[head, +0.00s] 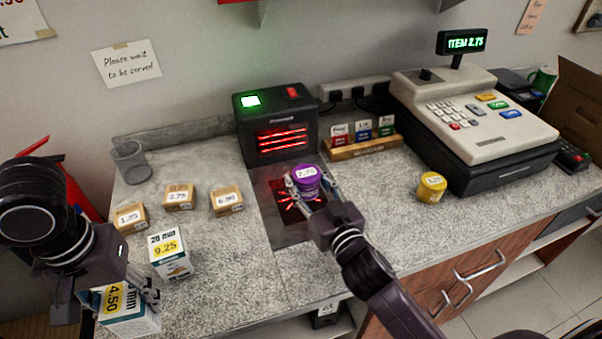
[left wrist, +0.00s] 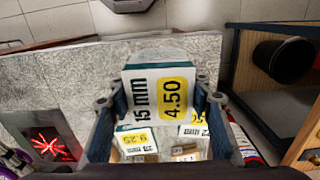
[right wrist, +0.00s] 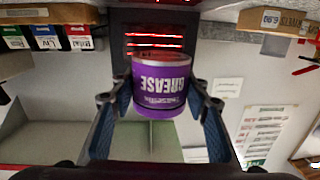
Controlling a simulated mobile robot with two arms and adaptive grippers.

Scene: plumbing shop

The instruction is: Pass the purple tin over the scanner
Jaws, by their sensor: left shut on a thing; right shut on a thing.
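The purple tin (head: 306,180), with a white 2.75 label on top, is in my right gripper (head: 312,192), over the scanner's dark floor plate with red light lines. In the right wrist view the tin (right wrist: 162,85) reads "GREASE" upside down between the fingers. The black scanner (head: 277,125) stands behind it with glowing red bars and a lit green window. The register display (head: 461,41) reads ITEM 2.75. My left gripper (head: 150,290) is shut on a white 15 mm box (head: 128,312) labelled 4.50, also in the left wrist view (left wrist: 160,95), at the counter's front left.
A 9.25 box (head: 169,255) stands near my left gripper. Small brown boxes (head: 179,197) sit left of the scanner, with a clear cup (head: 131,161) behind. A yellow tin (head: 431,187) stands right, before the cash register (head: 475,115). Counter between the tins is clear.

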